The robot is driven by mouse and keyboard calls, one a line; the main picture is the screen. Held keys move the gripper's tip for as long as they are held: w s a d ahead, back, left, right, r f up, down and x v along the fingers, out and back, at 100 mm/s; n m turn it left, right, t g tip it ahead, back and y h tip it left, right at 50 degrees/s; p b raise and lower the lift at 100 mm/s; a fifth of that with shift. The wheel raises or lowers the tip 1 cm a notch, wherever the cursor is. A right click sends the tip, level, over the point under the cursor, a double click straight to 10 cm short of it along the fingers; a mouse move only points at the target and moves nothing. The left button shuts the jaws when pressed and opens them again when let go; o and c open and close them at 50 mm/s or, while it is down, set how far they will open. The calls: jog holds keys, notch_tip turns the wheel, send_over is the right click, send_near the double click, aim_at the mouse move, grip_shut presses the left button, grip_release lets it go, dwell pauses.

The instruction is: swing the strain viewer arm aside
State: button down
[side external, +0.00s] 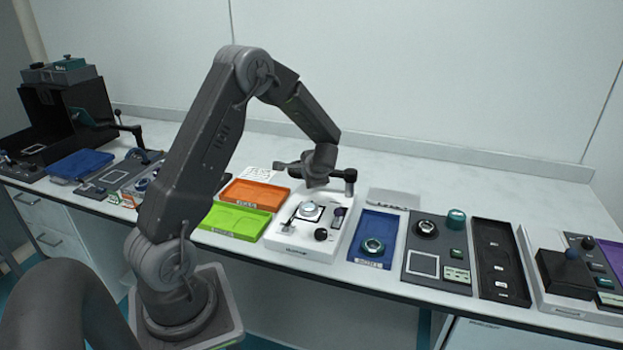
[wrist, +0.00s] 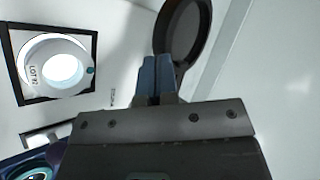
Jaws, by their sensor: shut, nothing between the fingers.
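The strain viewer is a white-based unit (side external: 290,246) on the bench, with a round clear lens (side external: 310,209) on its square stage. The lens, marked LOT, also shows at the upper left in the wrist view (wrist: 60,66), uncovered. A dark post (side external: 350,182) stands at the unit's back right. In the wrist view a dark round ring (wrist: 183,32), apparently the viewer arm's end, lies to the right of the lens. My gripper (wrist: 157,60) is shut and empty, its blue-grey fingertips at the ring's lower left edge. I cannot tell whether they touch it.
An orange tray (side external: 236,194) and a green tray (side external: 215,222) lie left of the unit. A blue tray with a round part (side external: 366,256) lies to its right, then a dark grey panel (side external: 411,270) and a black slotted tray (side external: 483,226). The bench behind is mostly clear.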

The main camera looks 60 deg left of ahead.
jog(key=shift+w+a+m+t, duration=0.15)
jog(key=shift+a+m+t, duration=0.3)
jog(key=shift+a, duration=0.25)
jog(key=shift+w+a, duration=0.3)
jog(key=shift+a, duration=0.3)
jog(key=shift+s+d, duration=0.1)
jog(key=shift+d, duration=0.4)
jog(key=d, duration=0.1)
jog(key=s+d, duration=0.1)
jog(key=d, duration=0.1)
jog(key=v, duration=1)
jog(key=shift+s+a, duration=0.3)
jog(key=shift+s, duration=0.05)
jog(key=shift+r, duration=0.2)
jog(key=shift+r, duration=2.45)
